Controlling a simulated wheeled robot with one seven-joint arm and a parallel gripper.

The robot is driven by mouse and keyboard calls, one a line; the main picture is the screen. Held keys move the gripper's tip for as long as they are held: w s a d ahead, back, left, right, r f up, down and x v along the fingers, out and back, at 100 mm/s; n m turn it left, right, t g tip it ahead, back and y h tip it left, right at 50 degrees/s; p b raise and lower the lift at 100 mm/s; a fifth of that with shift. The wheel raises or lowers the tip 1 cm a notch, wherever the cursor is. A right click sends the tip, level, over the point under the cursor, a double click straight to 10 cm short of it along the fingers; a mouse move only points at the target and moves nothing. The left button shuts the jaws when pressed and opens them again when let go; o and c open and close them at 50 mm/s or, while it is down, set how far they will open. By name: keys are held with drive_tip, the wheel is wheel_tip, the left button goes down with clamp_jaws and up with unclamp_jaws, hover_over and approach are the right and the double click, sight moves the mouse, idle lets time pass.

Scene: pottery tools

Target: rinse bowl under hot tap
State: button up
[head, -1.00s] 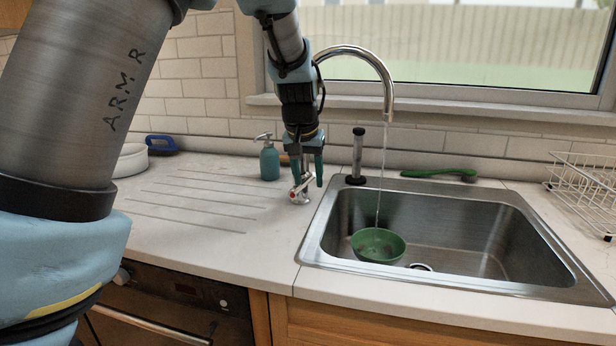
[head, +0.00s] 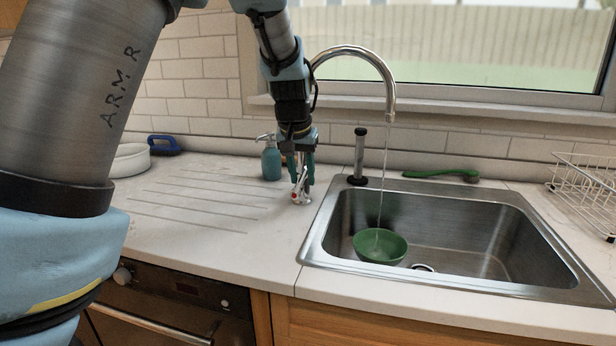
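A green bowl (head: 380,246) sits upright in the left part of the steel sink. A thin stream of water (head: 383,175) falls from the curved tap spout (head: 390,103) into it. The inside of the bowl looks plain green, with no brown specks visible. My gripper (head: 301,182) points down at the tap base, left of the sink. Its teal fingers stand close on both sides of the tap lever (head: 303,186) and appear shut on it. A red mark shows at the lever's lower left. The fingers partly hide the tap body.
A teal soap bottle (head: 271,163) stands just left of my gripper. A dark upright cylinder (head: 359,155) and a green brush (head: 441,174) are behind the sink (head: 333,232). A wire rack (head: 585,185) is at right. The grooved drainboard (head: 200,200) is clear.

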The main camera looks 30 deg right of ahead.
wheel_tip(320, 180, up, 9)
drive_tip(key=w+a+p, duration=0.1)
drive_tip(key=p, duration=0.5)
drive_tip(key=shift+w+a+p, duration=0.3)
drive_tip(key=shift+w+a, duration=0.05)
drive_tip(key=shift+w, duration=0.05)
idle(0.3)
drive_tip(key=shift+r, duration=0.1)
